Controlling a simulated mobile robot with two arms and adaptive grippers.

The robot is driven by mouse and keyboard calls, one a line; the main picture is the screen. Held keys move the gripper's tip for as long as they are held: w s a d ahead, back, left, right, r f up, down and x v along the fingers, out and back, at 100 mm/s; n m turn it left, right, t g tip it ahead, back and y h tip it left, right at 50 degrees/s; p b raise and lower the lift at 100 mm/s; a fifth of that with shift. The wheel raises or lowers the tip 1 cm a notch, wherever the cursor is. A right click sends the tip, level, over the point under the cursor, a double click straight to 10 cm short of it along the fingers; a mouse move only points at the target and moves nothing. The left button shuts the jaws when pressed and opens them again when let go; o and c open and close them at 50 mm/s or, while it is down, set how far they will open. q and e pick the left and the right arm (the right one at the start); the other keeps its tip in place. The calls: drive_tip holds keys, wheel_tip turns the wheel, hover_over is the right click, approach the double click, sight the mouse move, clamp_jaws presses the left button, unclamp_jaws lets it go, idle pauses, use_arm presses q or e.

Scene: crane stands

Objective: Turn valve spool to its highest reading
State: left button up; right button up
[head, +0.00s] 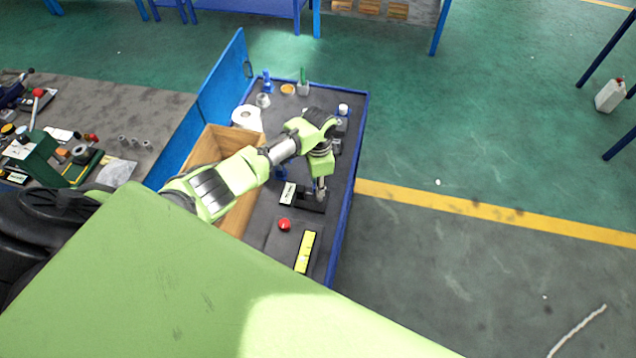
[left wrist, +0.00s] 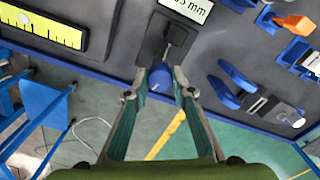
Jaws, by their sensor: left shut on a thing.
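The valve spool has a dark base plate (head: 309,204) on the grey bench top, with a white label plate (head: 287,193) at its left. In the left wrist view the label (left wrist: 188,7) reads a value ending in "5 mm", its start cut off by the frame's top edge. A short metal stem (left wrist: 175,35) leads to a blue rounded knob (left wrist: 160,77). My left gripper (head: 321,189) comes down onto the spool from above. Its two fingers are shut on the blue knob, one on each side. My right gripper is not in view.
A red round button (head: 284,225) and a yellow scale strip (head: 305,251) lie nearer on the bench. The blue bench edge (head: 348,195) runs close on the right. A wooden box (head: 208,147) is at left.

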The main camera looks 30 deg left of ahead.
use_arm(q)
drive_tip(key=m, duration=0.2)
drive_tip(key=shift+m, duration=0.4)
drive_tip(key=m, duration=0.3)
drive_tip(key=shift+m+b, duration=0.3)
drive_tip(key=m, duration=0.3)
drive_tip(key=shift+m+b, duration=0.3)
drive_tip(key=shift+b, duration=0.1)
drive_tip(key=m+b, duration=0.1)
drive_tip(key=m, duration=0.2)
drive_tip(key=shift+m, duration=0.4)
drive_tip(key=m+b, duration=0.1)
drive_tip(key=m, duration=0.2)
drive_tip(key=shift+f+m, duration=0.1)
drive_tip(key=shift+m, duration=0.2)
drive_tip(key=m+b, duration=0.1)
drive_tip(key=m, duration=0.2)
drive_tip(key=shift+m+b, duration=0.3)
drive_tip(key=m+b, duration=0.2)
drive_tip(key=m, duration=0.3)
drive_tip(key=shift+m, duration=0.4)
